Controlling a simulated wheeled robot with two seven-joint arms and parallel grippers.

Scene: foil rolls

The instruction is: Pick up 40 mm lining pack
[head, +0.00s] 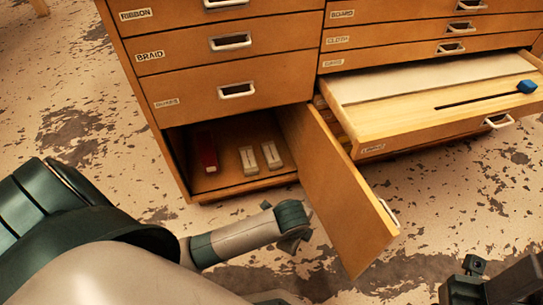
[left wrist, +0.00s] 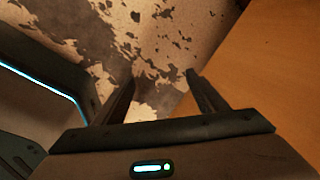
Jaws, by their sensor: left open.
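Two pale packs, one on the left (head: 249,160) and one on the right (head: 271,155), stand side by side on the floor of the open lower cupboard (head: 225,182). A red pack (head: 207,152) stands left of them. No size marking is readable, so I cannot tell which is the 40 mm lining pack. My left gripper (head: 294,238) is outside the cupboard, in front of it and left of the open door. In the left wrist view my left gripper (left wrist: 162,92) is open and empty. My right gripper (head: 480,283) shows partly at the bottom right; its jaws are unclear.
The cupboard door (head: 340,190) stands open, jutting toward me; its orange panel fills the right of the left wrist view (left wrist: 275,70). An open drawer (head: 430,112) at right holds a white sheet and a blue block (head: 526,86). Bare floor lies in front.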

